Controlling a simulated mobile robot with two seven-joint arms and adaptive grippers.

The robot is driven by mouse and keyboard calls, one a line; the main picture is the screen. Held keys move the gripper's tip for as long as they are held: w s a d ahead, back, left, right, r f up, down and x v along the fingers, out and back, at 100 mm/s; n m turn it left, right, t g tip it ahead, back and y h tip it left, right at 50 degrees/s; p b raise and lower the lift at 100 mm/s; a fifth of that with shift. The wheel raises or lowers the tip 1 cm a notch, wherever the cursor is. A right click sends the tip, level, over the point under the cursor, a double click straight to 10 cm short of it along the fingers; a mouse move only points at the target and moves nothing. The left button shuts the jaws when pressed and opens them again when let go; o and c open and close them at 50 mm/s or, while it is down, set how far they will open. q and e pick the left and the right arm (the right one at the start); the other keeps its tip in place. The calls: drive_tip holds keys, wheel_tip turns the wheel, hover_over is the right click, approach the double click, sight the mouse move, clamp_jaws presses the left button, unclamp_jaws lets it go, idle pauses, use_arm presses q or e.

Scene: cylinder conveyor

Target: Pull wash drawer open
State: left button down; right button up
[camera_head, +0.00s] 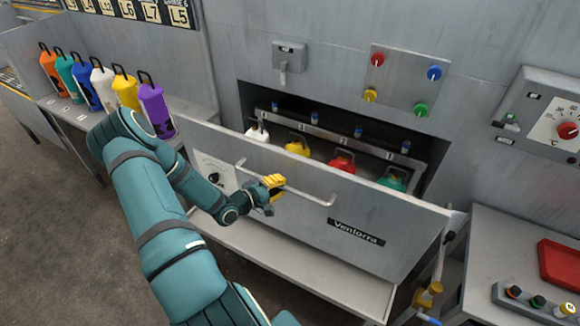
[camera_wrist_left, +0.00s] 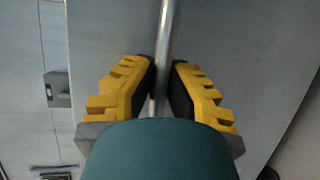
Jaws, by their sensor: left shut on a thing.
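The wash drawer (camera_head: 300,222) has a grey front marked "Ventorra" and stands partly open from the wall. Its long metal handle bar (camera_head: 312,199) runs across the front; the bar also shows in the left wrist view (camera_wrist_left: 168,30). My left gripper (camera_head: 274,187), with yellow fingers, is shut on the bar; its fingers lie on both sides of the bar in the left wrist view (camera_wrist_left: 163,88). Inside the drawer are white (camera_head: 257,132), yellow (camera_head: 298,145), red (camera_head: 342,161) and green (camera_head: 393,180) handled items. My right gripper is not clearly in view.
Coloured cylinders (camera_head: 156,110) with loop handles stand on a shelf at the left. A panel with coloured knobs (camera_head: 408,80) is above the drawer. A side table (camera_head: 490,240) with a red tray (camera_head: 560,268) is at the right. A ledge (camera_head: 290,268) runs below the drawer.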

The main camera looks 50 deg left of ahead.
use_arm(q)
drive_tip(key=s+d+p, duration=0.1)
drive_tip(key=s+d, duration=0.1)
drive_tip(key=s, duration=0.6)
drive_tip(key=shift+s+d, duration=0.2)
drive_tip(key=shift+d, duration=0.2)
drive_tip(key=c, duration=0.9)
unclamp_jaws()
drive_tip(key=shift+c, duration=0.2)
drive_tip(key=s+a+r, duration=0.1)
drive_tip(key=s+r, duration=0.1)
drive_tip(key=s, duration=0.9)
drive_tip(key=shift+s, duration=0.4)
